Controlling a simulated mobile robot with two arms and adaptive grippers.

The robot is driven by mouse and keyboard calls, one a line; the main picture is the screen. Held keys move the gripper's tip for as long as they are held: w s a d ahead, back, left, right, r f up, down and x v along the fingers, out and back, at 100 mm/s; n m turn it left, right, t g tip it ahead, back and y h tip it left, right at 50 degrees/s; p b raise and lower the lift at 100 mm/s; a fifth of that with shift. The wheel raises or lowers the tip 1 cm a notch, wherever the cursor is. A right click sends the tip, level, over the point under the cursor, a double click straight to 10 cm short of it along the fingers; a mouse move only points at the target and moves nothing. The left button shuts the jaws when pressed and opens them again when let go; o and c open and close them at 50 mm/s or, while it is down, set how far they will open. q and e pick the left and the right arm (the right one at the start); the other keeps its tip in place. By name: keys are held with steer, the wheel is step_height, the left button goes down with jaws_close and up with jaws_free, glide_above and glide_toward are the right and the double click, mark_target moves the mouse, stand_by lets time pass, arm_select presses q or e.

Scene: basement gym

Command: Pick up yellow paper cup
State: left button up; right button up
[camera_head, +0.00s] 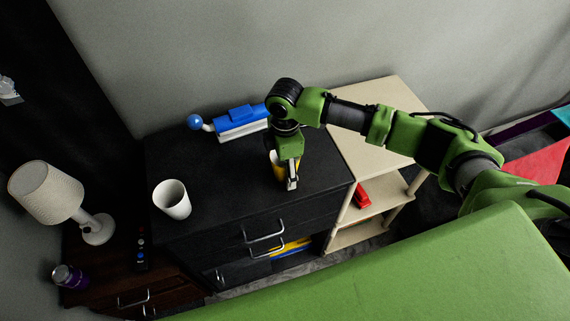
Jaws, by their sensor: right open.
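The yellow paper cup (273,157) stands on the black cabinet top, mostly hidden behind my right gripper. Only a strip of yellow shows at the gripper's left side, with some white near it. My right gripper (291,181) points down over the cup from above, its arm coming in from the right. It is open, and the fingers overlap the cup in the picture; I cannot tell whether they touch it. My left gripper is not in view.
A white cup (172,200) stands to the left on the black cabinet (215,182). A blue and white object (240,122) lies behind. A lamp (47,193) and purple bottle (69,277) are far left. A beige shelf (385,151) adjoins on the right, holding a red item (362,195).

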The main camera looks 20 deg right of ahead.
steer(key=c, duration=0.8)
steer(key=shift+r, duration=0.2)
